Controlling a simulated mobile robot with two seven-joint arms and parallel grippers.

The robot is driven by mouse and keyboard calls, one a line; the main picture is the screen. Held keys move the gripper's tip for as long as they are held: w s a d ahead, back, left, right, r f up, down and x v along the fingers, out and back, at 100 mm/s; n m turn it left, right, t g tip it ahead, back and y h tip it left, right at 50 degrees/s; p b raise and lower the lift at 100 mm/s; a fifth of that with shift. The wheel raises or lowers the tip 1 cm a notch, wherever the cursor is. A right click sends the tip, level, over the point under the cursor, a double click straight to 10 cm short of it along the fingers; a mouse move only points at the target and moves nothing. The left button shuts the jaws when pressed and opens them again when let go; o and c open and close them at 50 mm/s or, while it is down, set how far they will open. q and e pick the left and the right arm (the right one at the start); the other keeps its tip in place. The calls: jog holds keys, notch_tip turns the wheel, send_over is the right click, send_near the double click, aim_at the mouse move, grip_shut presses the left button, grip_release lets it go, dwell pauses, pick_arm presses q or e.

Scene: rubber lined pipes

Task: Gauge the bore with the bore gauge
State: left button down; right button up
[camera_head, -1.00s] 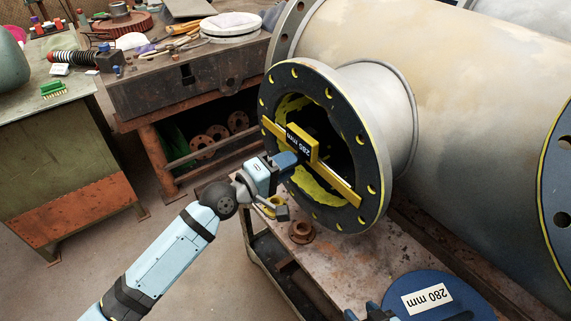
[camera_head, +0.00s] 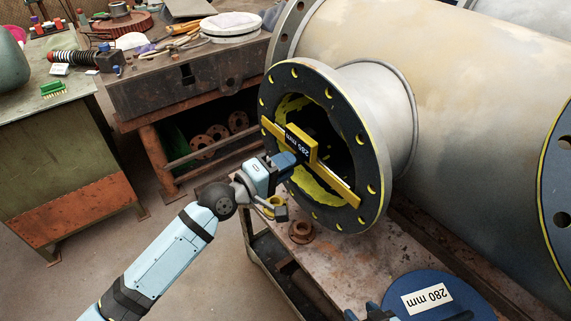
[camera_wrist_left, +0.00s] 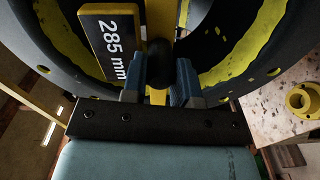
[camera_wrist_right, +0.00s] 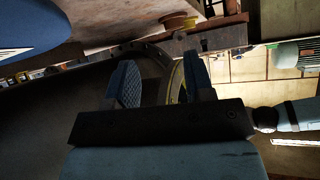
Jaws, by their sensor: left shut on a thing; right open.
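The bore gauge (camera_head: 341,188) is a yellow bar with a raised black block marked 285 mm. It lies slantwise across the mouth of the pipe's flanged branch (camera_head: 349,112). In the left wrist view the gauge's label plate (camera_wrist_left: 110,42) is beside my fingers. My left gripper (camera_head: 289,160) is shut on the gauge near its middle; its fingers also show in the left wrist view (camera_wrist_left: 160,78). I cannot tell whether the bar touches the flange face. Ragged yellow lining shows in the dark bore. My right gripper (camera_wrist_right: 160,85) is open and empty; its tip shows at the bottom edge of the head view (camera_head: 369,313).
A blue disc (camera_head: 462,296) marked 280 mm lies on the rusty bench (camera_head: 340,262) under the branch. A small brown flanged piece (camera_head: 301,231) and a yellow ring stand near the bench's left edge. The big pipe (camera_head: 465,80) fills the right side.

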pick_arm(q)
jog(key=v, duration=0.9)
jog(key=shift+a, duration=0.35)
dwell(0.3)
jog(key=shift+s+r, duration=0.1)
jog(key=shift+r, duration=0.1)
jog(key=w+a+r+n+t+y, duration=0.2)
jog(key=a+r+n+t+y, duration=0.3)
jog(key=a, duration=0.4)
jog(key=w+a+r+n+t+y, duration=0.1)
jog(key=a+r+n+t+y, duration=0.15)
jog(key=a+r+y, duration=0.55)
jog(key=s+a+n+y+p, duration=0.1)
jog(key=s+n+p, duration=0.2)
jog(key=p, duration=1.5)
jog(key=s, duration=0.4)
jog(key=shift+s+a+r+y, duration=0.2)
jog(key=shift+s+a+y, duration=0.05)
jog(key=shift+y, duration=0.15)
pick_arm(e)
notch_tip(320, 180, up, 14)
jog(key=s+d, duration=0.1)
jog(key=shift+r, duration=0.15)
